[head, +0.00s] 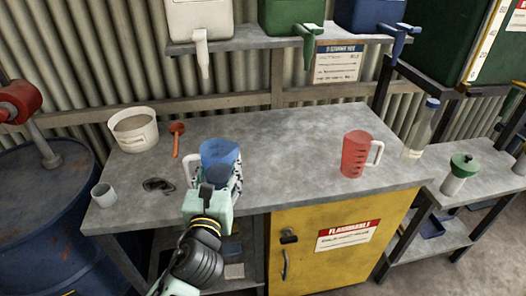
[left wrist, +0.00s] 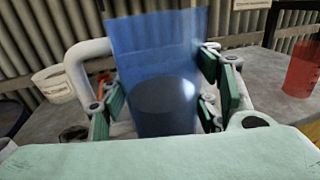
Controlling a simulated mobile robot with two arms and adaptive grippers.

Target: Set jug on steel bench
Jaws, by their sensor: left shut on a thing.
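A clear blue jug (head: 220,152) with a white handle on its left is over the front middle of the grey steel bench (head: 285,150). My left gripper (head: 219,180) is shut around the jug from the front. In the left wrist view the jug (left wrist: 155,50) stands about upright between the green finger pads of the gripper (left wrist: 163,100). The gripper hides its base in the head view, so I cannot tell whether it touches the bench. My right gripper is not in view.
On the bench are a red jug (head: 355,156), a white tub (head: 134,130), a red scoop (head: 177,138), a small cup (head: 103,194), goggles (head: 158,185) and a clear bottle (head: 420,130). A shelf (head: 240,45) with dispensers overhangs the back. The bench between the two jugs is clear.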

